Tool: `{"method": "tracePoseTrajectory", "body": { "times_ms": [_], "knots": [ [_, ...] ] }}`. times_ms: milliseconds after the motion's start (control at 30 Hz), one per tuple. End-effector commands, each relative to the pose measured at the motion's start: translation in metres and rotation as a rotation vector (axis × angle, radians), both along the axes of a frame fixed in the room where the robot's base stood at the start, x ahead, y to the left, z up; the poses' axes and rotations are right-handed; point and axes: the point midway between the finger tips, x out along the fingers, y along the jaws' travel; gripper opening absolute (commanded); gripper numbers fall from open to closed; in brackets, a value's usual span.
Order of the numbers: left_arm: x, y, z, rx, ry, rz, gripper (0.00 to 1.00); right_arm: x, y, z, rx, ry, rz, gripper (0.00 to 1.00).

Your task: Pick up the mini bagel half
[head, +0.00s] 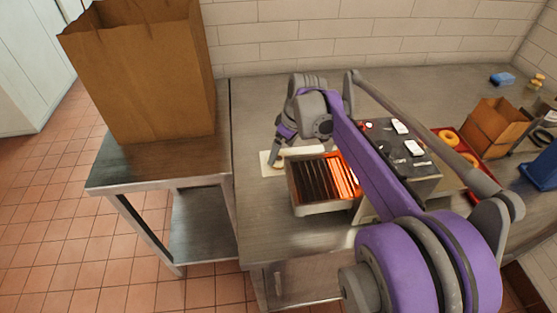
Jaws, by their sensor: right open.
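My right gripper (280,158) reaches down over a pale board (266,169) on the steel counter, left of the arm. It is open. A small tan piece that may be the mini bagel half shows at the fingertips, but it is too small to tell, and the gripper partly hides that spot. I cannot tell whether the fingers touch it. My left gripper is not in view.
A heater with glowing orange bars (322,182) stands just right of the board. A red tray (463,140) with bagels, a cardboard box (495,126) and a blue container (542,170) are at the right. A large paper bag (145,70) stands on the left table.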

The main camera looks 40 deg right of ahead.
Motion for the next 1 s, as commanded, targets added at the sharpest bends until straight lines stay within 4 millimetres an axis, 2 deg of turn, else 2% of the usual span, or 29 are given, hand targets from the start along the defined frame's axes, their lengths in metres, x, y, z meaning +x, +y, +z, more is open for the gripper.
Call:
{"method": "tracePoseTrajectory", "body": {
  "times_ms": [100, 200, 467, 833, 1000],
  "knots": [
    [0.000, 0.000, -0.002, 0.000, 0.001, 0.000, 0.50, 0.004, 0.002, -0.019, 0.000, 0.000, 0.000, 1.00],
    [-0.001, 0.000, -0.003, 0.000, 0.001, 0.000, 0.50, 0.006, 0.002, -0.027, 0.000, 0.000, -0.001, 1.00],
    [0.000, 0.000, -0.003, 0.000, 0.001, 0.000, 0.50, 0.006, 0.003, -0.030, 0.000, 0.000, -0.001, 1.00],
    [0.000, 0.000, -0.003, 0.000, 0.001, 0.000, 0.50, 0.006, 0.003, -0.029, 0.000, 0.000, -0.001, 0.35],
    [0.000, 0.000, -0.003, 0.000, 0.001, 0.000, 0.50, 0.006, 0.003, -0.029, 0.000, 0.000, -0.001, 0.32]
  ]
}}
